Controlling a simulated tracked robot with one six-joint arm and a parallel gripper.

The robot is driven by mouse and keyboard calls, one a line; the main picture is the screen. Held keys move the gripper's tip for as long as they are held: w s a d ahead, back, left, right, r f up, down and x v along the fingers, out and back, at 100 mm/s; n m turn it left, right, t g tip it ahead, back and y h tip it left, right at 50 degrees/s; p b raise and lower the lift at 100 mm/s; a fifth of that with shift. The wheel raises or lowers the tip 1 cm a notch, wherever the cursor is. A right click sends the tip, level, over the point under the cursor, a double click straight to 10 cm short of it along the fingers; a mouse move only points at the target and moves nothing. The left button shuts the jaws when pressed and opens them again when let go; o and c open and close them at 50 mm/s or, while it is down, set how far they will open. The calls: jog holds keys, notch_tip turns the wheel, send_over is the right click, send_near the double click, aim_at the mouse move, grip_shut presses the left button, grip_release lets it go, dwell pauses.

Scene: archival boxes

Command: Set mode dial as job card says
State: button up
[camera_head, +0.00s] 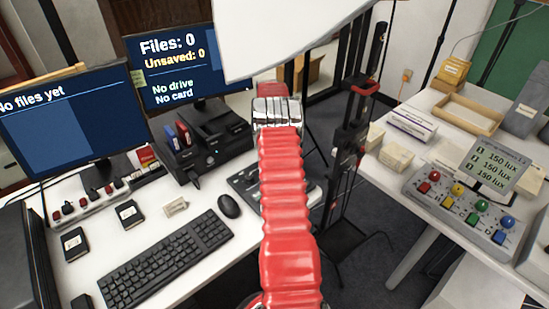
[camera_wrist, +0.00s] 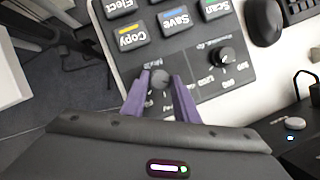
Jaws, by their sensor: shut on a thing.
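In the wrist view, my gripper (camera_wrist: 160,86) has its two purple fingers closed on either side of a small round dark dial (camera_wrist: 161,78) on a grey control panel (camera_wrist: 190,55). Small print beside this dial seems to read "Mode", but its settings and pointer are too blurred or covered to read. A second black dial (camera_wrist: 224,55) sits on the same panel, clear of the fingers. In the head view, the control panel (camera_head: 243,186) shows partly behind my red arm, which hides my gripper. I cannot make out a job card.
Keys marked Copy (camera_wrist: 132,38), Save (camera_wrist: 174,21) and others are close to the fingers. A mouse (camera_head: 229,206) and keyboard (camera_head: 167,262) lie beside the panel. Monitors (camera_head: 68,120) stand behind. A side table (camera_head: 408,213) holds a button box (camera_head: 462,215).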

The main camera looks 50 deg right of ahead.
jog(key=shift+s+a+f+n+g, duration=0.1)
jog(key=shift+a+f+n+g, duration=0.2)
jog(key=shift+n, duration=0.4)
jog(key=o, duration=1)
jog(key=shift+d+r, duration=0.15)
jog(key=shift+d, duration=0.05)
jog(key=shift+o, duration=0.2)
jog(key=shift+r, duration=0.15)
